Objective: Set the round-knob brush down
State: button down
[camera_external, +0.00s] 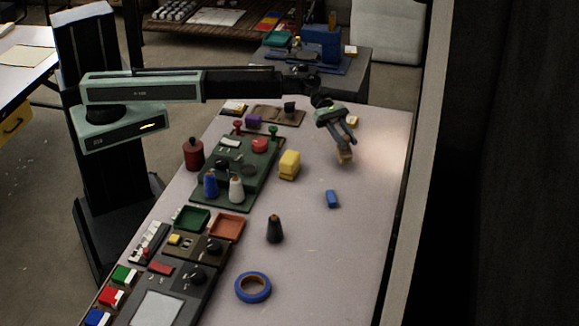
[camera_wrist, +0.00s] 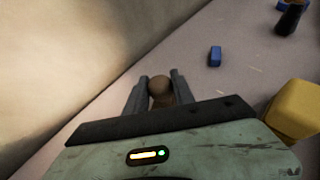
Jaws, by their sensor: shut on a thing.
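The round-knob brush (camera_external: 345,156) is between the fingers of my gripper (camera_external: 346,145) in the external view, over the far right part of the table (camera_external: 372,225). In the wrist view my gripper (camera_wrist: 160,80) is shut on the brush (camera_wrist: 160,87), with its round brown knob between the two grey fingertips. The lower part of the brush is hidden by my gripper in the wrist view. I cannot tell whether the brush touches the table.
The table's right side around the brush is clear.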

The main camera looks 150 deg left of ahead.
notch_tip(320, 180, down, 3)
jog(key=shift+r+b, duration=0.1)
jog(key=shift+b, duration=0.7)
jog(key=shift+r, duration=0.25)
jog(key=shift+f, duration=0.15)
jog(key=c, duration=1.5)
grip_release()
jog(key=shift+f, duration=0.1)
jog(key=o, duration=0.4)
jog(key=shift+o, duration=0.2)
